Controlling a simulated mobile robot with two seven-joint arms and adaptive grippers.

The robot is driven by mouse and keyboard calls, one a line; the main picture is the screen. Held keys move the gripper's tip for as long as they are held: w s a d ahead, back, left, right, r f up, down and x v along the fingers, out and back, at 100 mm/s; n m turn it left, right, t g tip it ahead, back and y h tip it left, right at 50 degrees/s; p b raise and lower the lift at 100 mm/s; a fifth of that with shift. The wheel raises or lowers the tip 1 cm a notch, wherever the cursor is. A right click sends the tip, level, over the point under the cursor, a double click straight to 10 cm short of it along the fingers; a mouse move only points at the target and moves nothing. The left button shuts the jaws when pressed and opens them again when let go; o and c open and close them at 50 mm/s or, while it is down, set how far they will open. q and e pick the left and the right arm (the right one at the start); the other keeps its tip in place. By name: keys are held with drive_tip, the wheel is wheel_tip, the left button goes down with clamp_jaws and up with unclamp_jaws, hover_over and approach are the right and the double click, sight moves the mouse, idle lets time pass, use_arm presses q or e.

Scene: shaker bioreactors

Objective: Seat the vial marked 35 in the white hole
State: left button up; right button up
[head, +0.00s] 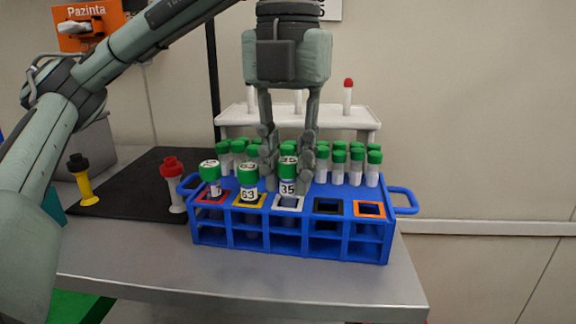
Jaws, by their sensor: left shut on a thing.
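The vial marked 35 (287,188) has a green cap and a white label, and it is upright at the white-framed hole (288,206) of the blue rack (290,241). My left gripper (287,160) comes down from above and is shut on this vial near its cap. The vial's lower end is within or just behind the white frame; I cannot tell how deep it sits. A vial marked 63 (248,183) stands in the yellow-framed hole, and another green-capped vial (210,176) stands tilted at the red-framed hole. My right gripper is not in view.
The black-framed hole (328,207) and orange-framed hole (369,210) are empty. Several green-capped vials (356,165) stand at the rack's back. A white shelf (345,115) stands behind.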

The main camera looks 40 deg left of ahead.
use_arm(q)
drive_tip(key=shift+f+b, duration=0.4)
drive_tip(key=shift+f, duration=0.2)
idle(0.3)
drive_tip(key=o, duration=0.9)
drive_tip(key=shift+o, duration=0.2)
drive_tip(key=shift+r, duration=0.1)
wheel_tip(320, 180, up, 12)
drive_tip(key=shift+f, duration=0.1)
